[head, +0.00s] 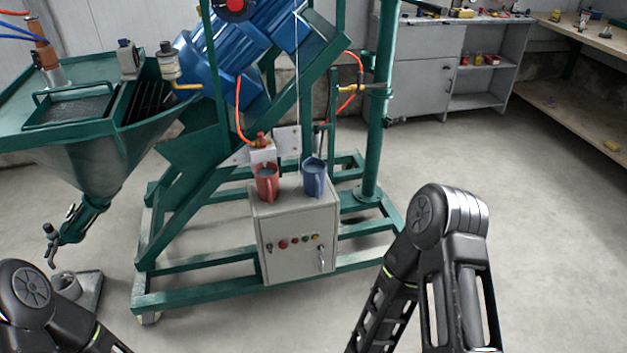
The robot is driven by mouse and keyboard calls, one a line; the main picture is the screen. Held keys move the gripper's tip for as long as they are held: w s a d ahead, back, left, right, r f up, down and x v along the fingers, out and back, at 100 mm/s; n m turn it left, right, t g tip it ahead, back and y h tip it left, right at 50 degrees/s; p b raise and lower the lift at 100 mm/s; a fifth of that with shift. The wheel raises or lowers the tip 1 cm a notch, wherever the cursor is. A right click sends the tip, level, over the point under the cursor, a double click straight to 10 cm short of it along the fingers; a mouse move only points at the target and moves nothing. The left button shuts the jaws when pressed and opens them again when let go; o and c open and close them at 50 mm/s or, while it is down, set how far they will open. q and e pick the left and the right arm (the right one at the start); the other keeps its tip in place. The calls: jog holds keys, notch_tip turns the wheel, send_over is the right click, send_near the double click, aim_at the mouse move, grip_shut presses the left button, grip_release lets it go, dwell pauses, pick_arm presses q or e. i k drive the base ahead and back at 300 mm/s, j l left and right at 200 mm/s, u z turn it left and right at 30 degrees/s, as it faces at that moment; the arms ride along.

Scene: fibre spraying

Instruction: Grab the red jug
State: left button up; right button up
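The red jug (266,183) stands upright on top of a light grey control box (297,244), toward its left side. A blue jug (314,178) stands upright beside it on the right, a small gap apart. The red jug's handle shows at its front. My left arm shows at the lower left and my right arm at the lower right, both well short of the jugs. Neither gripper shows in the head view.
The box sits in a green machine frame (215,259) with a blue motor (225,60) above. A green hopper (85,150) is at left, a green post (375,130) at right. An orange hose (240,110) hangs behind the jugs. The floor at right is clear.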

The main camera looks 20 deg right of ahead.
aim_at(266, 179)
jog(key=i+l+u, duration=0.1)
jog(key=i+u, duration=0.2)
jog(key=i, duration=0.15)
jog(key=i+l+u, duration=0.25)
jog(key=i, duration=0.2)
jog(key=j, duration=0.1)
